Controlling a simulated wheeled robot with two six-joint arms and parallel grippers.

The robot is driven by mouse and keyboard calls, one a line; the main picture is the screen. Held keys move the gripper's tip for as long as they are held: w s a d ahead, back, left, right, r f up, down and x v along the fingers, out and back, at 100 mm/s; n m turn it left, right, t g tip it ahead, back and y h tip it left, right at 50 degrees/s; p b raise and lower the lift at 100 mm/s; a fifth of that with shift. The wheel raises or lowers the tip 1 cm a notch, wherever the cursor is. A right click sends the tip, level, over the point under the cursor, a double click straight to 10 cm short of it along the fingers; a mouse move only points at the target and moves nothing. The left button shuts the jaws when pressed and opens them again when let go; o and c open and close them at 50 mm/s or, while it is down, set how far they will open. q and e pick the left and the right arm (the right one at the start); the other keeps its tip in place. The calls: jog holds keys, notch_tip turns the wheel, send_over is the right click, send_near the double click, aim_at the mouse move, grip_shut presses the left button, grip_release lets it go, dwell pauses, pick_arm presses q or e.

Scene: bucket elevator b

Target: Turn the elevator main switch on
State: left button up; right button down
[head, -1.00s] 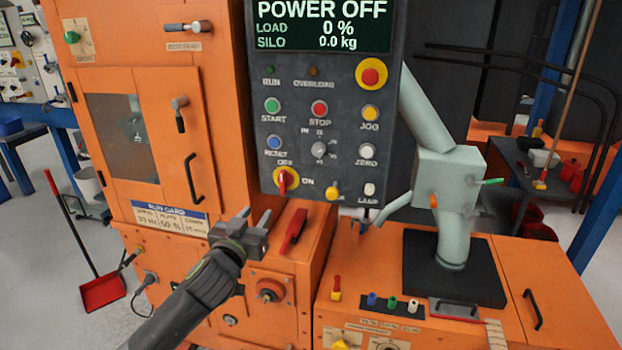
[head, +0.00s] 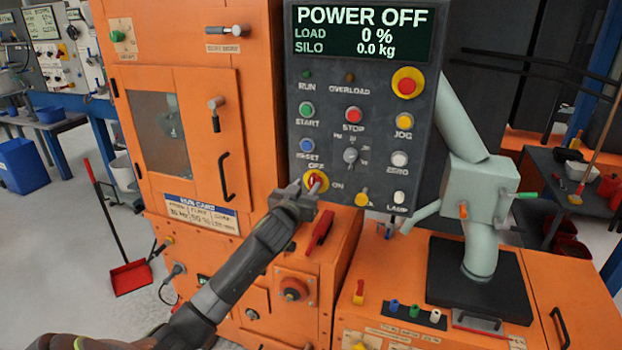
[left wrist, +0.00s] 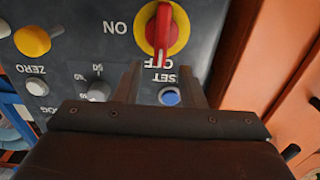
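The main switch (head: 316,181) is a red rotary handle on a yellow disc, low on the dark control panel (head: 364,60), between the marks OFF and ON. It also shows upside down in the left wrist view (left wrist: 162,28), where the handle lies along the line to OFF. The screen (head: 361,32) reads POWER OFF. My left gripper (head: 308,190) is at the switch. In the left wrist view its two fingers (left wrist: 166,78) are apart, pointing toward the switch, with nothing seen between them but panel. Contact with the handle cannot be told. My right gripper is not in view.
A red lever (head: 320,231) stands on the orange housing just below the switch. The yellow knob (head: 362,198), the blue RESET button (head: 306,146) and the white LAMP button (head: 399,197) are close by. A grey-green pipe (head: 470,190) stands to the right.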

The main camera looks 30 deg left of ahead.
aim_at(312, 179)
pick_arm(q)
jog(key=shift+x, duration=2.15)
grip_shut()
